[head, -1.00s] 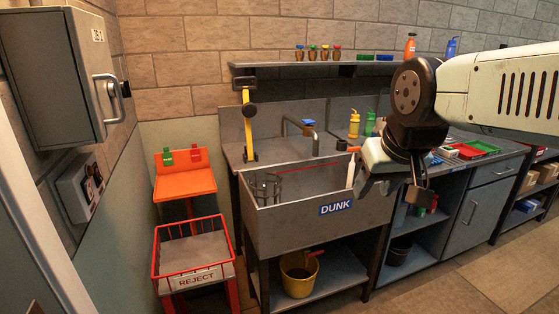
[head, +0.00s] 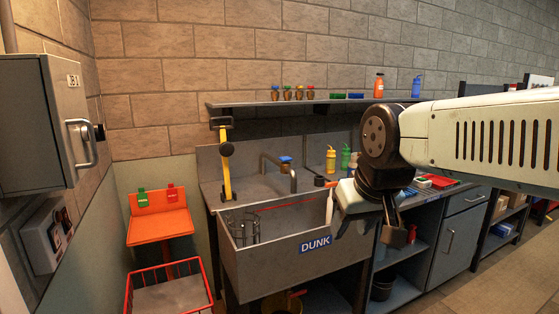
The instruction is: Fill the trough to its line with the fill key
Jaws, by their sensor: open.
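The trough (head: 268,268) is a grey open basin labelled DUNK, with a red line (head: 285,205) along its inside back wall. A wire rack stands inside at its left end. A grey tap (head: 293,182) with a blue top piece (head: 285,159) rises behind it; I cannot tell whether that piece is the fill key. I cannot make out the water level. My gripper (head: 374,228) is open, pointing down near the trough's right end, with nothing visible between its fingers. A slim white piece (head: 329,207) shows at the trough's right end, just left of my gripper.
A yellow lever with black ends (head: 225,160) stands behind the trough's left end. A shelf (head: 330,103) above holds small jars and bottles. An orange stand (head: 158,226) and red wire basket (head: 170,295) are at left. A grey wall cabinet (head: 45,125) hangs far left.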

